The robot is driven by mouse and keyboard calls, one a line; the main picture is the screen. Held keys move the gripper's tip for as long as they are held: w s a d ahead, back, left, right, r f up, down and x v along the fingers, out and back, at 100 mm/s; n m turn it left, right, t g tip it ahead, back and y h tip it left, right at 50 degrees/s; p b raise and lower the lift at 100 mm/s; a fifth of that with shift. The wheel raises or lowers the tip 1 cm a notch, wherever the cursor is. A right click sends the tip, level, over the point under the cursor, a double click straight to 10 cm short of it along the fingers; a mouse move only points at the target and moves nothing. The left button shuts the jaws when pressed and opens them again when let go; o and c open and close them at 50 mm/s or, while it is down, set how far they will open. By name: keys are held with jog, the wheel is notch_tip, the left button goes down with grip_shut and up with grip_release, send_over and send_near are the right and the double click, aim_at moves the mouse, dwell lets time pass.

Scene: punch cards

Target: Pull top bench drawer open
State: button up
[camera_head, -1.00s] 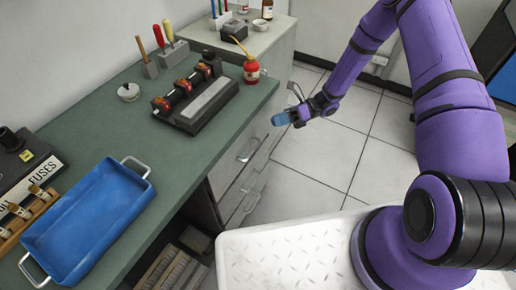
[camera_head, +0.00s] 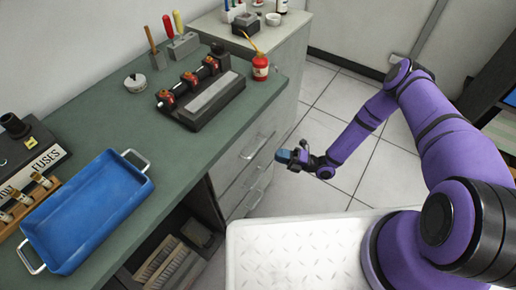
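The bench's top drawer (camera_head: 244,161) is a light grey front below the green bench top, with a silver bow handle (camera_head: 254,146). It looks shut, flush with the fronts under it. A lower drawer handle (camera_head: 252,172) shows beneath, and another sits below that. My gripper (camera_head: 283,156), with blue fingertips, is in the air to the right of the top handle, apart from it. It points left toward the drawer fronts. The fingers are small and seen side-on, so their opening cannot be made out.
The green bench top (camera_head: 190,165) carries a blue tray (camera_head: 85,215), a black fixture (camera_head: 200,98) and a red oil can (camera_head: 260,68) near its right edge. An open shelf with files (camera_head: 168,262) is left of the drawers.

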aim_at(257, 149)
jog(key=x, duration=0.9)
jog(key=shift+w+a+r, duration=0.1)
jog(key=shift+a, duration=0.2)
jog(key=shift+c, duration=0.3)
grip_shut()
